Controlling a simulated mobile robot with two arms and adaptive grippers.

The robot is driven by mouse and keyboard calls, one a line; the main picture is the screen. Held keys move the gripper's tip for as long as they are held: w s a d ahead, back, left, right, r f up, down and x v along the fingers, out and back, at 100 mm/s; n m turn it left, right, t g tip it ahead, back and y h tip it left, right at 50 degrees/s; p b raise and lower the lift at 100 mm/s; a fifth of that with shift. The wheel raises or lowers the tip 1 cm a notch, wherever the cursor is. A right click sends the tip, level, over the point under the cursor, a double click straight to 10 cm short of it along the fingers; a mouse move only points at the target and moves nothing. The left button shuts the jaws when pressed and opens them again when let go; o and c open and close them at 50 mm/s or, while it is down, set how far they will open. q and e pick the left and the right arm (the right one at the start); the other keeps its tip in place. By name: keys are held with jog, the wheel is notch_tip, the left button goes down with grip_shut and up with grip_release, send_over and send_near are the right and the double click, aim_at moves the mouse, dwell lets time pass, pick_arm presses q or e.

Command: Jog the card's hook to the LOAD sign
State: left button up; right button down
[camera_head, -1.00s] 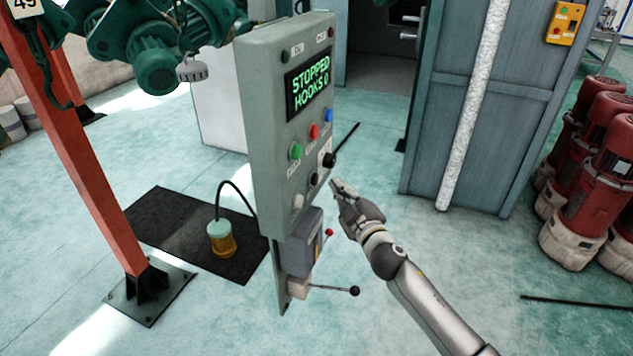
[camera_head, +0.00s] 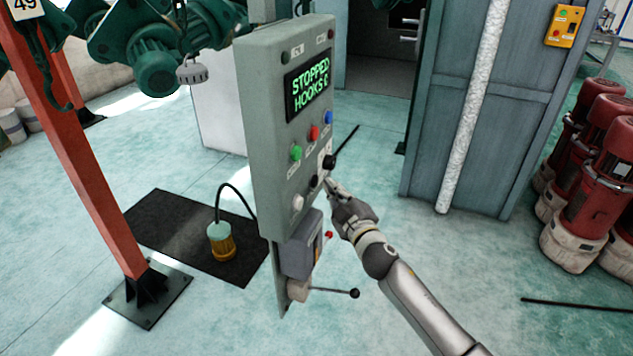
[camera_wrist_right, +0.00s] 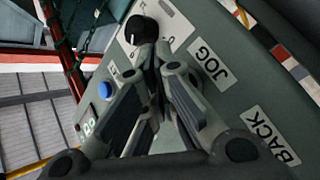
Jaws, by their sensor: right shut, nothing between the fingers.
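A grey control panel (camera_head: 270,130) stands upright in the middle of the head view. Its display (camera_head: 308,87) reads STOPPED and HOOKS. Green (camera_head: 296,153), red (camera_head: 314,132) and blue (camera_head: 328,117) buttons, a black knob (camera_head: 329,162), a black button (camera_head: 315,181) and a white button (camera_head: 297,202) are on its face. My right gripper (camera_head: 328,183) is shut and empty, close to the black button. In the right wrist view its fingertips (camera_wrist_right: 155,50) are just below the knob (camera_wrist_right: 141,31), beside the JOG label (camera_wrist_right: 216,67). Whether they touch the panel is unclear. My left gripper, the card and the LOAD sign are not identifiable.
A lever with a black ball (camera_head: 354,293) sticks out below the panel. A green hook (camera_head: 62,95) hangs by the orange post (camera_head: 90,150); a sign (camera_head: 22,8) reads 49. Red machines (camera_head: 590,190) stand at right. Open floor lies between panel and cabinet (camera_head: 470,110).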

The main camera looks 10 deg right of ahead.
jog(key=shift+w+a, duration=0.1)
dwell(0.7)
jog(key=shift+w+a, duration=0.15)
jog(key=shift+a, duration=0.1)
